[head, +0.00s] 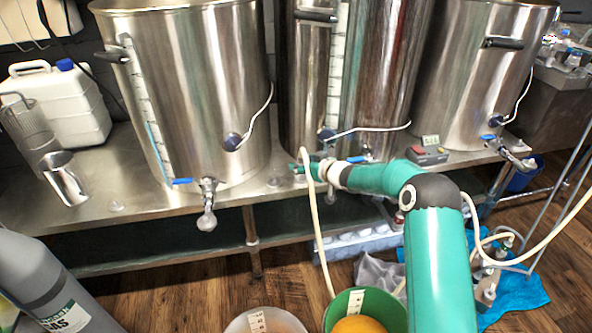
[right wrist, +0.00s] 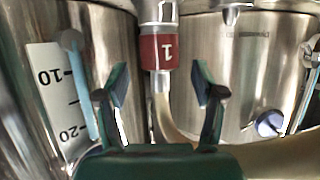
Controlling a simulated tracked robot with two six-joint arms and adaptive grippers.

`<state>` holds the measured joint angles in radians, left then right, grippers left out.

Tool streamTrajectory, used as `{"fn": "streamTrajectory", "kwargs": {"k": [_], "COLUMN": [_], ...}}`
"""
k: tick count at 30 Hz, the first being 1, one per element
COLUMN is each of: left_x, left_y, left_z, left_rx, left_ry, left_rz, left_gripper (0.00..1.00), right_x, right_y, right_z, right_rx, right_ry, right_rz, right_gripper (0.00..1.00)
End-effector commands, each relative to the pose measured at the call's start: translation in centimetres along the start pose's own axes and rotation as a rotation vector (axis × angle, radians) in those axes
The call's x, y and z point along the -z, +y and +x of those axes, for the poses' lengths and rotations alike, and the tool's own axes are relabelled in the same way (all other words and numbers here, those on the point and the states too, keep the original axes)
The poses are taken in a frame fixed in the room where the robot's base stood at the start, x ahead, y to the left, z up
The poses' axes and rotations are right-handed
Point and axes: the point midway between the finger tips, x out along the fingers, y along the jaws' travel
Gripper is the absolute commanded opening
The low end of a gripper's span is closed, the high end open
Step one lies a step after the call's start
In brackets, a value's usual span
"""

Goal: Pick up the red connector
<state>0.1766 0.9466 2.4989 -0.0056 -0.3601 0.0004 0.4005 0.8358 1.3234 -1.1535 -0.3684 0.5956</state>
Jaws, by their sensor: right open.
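The red connector (right wrist: 158,51), a red collar marked "1", hangs upright under a metal fitting in the right wrist view. A pale hose (right wrist: 160,105) runs down from its lower end. My right gripper (right wrist: 160,85) is open, with one finger on each side of the hose line just below the connector. Neither finger appears to touch it. In the head view my right gripper (head: 303,165) reaches the front of the middle kettle (head: 362,75), where the hose (head: 318,220) hangs down. The connector cannot be made out there. My left gripper is not in view.
Steel kettles stand on a steel bench (head: 130,200), the left kettle (head: 195,90) with a front valve (head: 207,203). A small control box (head: 427,154) sits right of my gripper. A green bucket (head: 390,303) and a white bucket (head: 240,322) stand on the wood floor.

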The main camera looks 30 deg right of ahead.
Motion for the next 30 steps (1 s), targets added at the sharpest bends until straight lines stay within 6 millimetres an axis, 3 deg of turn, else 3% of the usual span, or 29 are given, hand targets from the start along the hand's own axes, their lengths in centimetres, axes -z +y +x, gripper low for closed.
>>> {"fn": "streamTrajectory", "kwargs": {"k": [6,15,27,30], "left_x": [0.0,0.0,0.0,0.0], "left_y": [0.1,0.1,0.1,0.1], "left_z": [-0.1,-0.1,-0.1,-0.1], "left_rx": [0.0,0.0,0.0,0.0], "left_ry": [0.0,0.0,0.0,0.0], "left_rz": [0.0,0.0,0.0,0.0], "left_gripper": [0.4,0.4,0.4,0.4], "right_x": [0.0,0.0,0.1,0.1], "right_y": [0.0,0.0,0.0,0.0], "right_z": [2.2,2.5,2.5,2.5], "right_rx": [0.001,0.001,0.001,0.001], "right_ry": [0.0,0.0,0.0,0.002], "right_rz": [0.0,0.0,0.0,-0.001], "right_gripper": [0.68,0.68,0.02,0.0]}}
